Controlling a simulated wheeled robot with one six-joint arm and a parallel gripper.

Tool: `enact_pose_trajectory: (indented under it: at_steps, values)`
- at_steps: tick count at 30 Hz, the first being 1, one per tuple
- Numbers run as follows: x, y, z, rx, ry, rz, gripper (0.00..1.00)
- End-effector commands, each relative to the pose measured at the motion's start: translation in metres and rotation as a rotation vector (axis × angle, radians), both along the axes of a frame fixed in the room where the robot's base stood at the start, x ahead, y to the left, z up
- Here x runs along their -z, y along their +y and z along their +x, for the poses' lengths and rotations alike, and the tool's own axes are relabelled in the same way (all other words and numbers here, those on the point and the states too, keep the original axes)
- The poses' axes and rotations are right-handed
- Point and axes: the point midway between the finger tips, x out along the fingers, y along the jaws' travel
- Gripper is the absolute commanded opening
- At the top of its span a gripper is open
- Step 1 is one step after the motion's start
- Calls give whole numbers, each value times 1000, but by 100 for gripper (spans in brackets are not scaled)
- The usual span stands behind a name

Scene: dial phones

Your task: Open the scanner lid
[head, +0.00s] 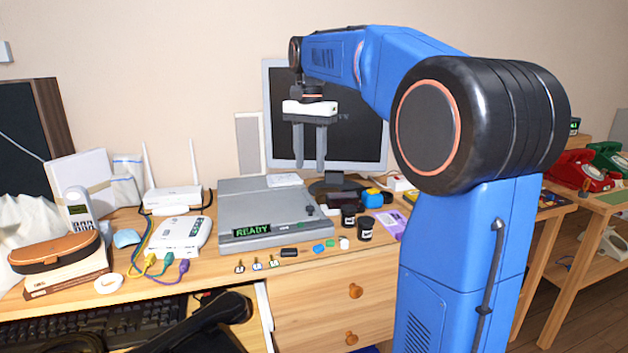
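The scanner (262,207) is a flat grey box on the desk, left of centre, with a green "READY" display on its front edge. Its lid looks closed. A white card or paper lies on the lid's back edge. My gripper (310,165) hangs above and behind the scanner's right side, in front of the monitor, fingers pointing down. The two fingers are apart with nothing between them. It appears clear of the scanner.
A monitor (283,135) stands behind. A white router (172,198) and a white box (180,236) stand left. Black jars (365,229) are at the right. Small items lie along the front edge. An open drawer with a keyboard (95,322) is below. Red phone (578,172) stands far right.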

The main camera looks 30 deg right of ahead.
Motion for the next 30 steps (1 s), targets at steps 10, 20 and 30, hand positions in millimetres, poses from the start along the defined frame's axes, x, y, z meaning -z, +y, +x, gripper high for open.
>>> enact_pose_trajectory:
  at_steps: [10,20,30]
  values:
    - [-41,0,0,0,-1,0,38]
    - [-50,5,-9,-29,-11,-2,38]
    - [-36,18,-36,-121,-50,-12,38]
